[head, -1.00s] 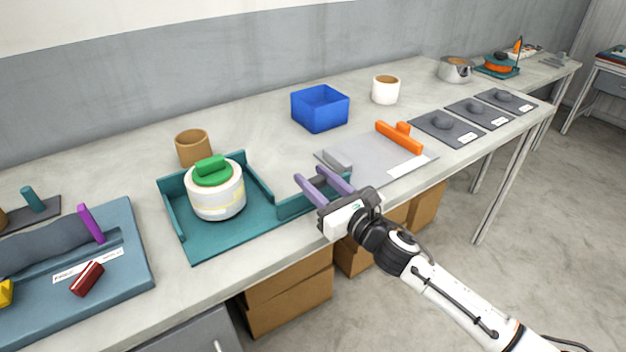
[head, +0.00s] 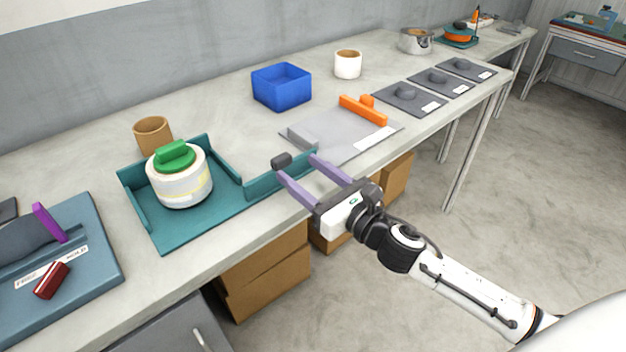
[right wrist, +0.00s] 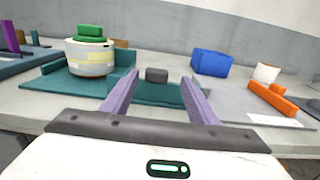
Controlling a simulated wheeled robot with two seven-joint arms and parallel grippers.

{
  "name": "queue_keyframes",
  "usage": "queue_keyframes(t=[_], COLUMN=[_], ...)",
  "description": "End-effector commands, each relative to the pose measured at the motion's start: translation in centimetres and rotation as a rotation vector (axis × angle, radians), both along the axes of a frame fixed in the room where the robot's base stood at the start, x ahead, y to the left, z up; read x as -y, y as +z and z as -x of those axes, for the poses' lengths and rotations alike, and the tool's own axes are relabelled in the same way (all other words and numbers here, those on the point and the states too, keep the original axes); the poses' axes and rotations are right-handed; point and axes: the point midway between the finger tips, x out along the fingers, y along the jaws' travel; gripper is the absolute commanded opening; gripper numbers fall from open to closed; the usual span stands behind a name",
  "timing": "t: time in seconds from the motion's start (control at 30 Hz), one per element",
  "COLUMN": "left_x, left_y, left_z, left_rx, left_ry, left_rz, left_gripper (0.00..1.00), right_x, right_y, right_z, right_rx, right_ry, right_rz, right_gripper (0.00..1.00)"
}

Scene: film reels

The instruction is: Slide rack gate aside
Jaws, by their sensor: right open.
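The teal rack (head: 200,222) is a low-walled tray on the bench. A white reel stack (head: 180,184) with a green handle (head: 175,155) stands in it. A teal front wall, seemingly the gate (head: 262,187), runs along the rack's right end. A dark grey knob (head: 281,160) shows by it; the right wrist view shows this knob (right wrist: 156,75) between my fingers. My right gripper (head: 295,165) is open and empty, its purple fingers reaching over the wall with the knob near their tips. Contact cannot be told. My left gripper is out of view.
A grey board (head: 325,133) with an orange bar (head: 362,110) lies right of the rack. A blue bin (head: 281,88), tan cup (head: 152,135) and white cup (head: 347,64) stand behind. A blue-grey tray (head: 95,265) is at left.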

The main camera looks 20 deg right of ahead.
Motion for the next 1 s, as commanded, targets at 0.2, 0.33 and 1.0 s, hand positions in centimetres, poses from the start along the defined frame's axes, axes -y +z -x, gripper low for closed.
queue_keyframes(t=[0.2, 0.33, 1.0], left_x=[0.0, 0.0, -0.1], left_y=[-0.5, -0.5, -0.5], left_z=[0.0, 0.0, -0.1], left_rx=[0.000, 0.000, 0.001], left_ry=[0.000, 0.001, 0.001], left_rz=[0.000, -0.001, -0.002], left_gripper=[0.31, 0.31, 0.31], right_x=[0.8, 0.9, 2.2], right_y=[-0.1, 0.1, -1.3], right_z=[2.6, 3.1, 4.0], right_rx=[-0.001, 0.002, -0.128], right_ry=[-0.001, 0.000, -0.127], right_rz=[0.001, 0.002, -0.315], right_gripper=[0.54, 0.54, 0.54])
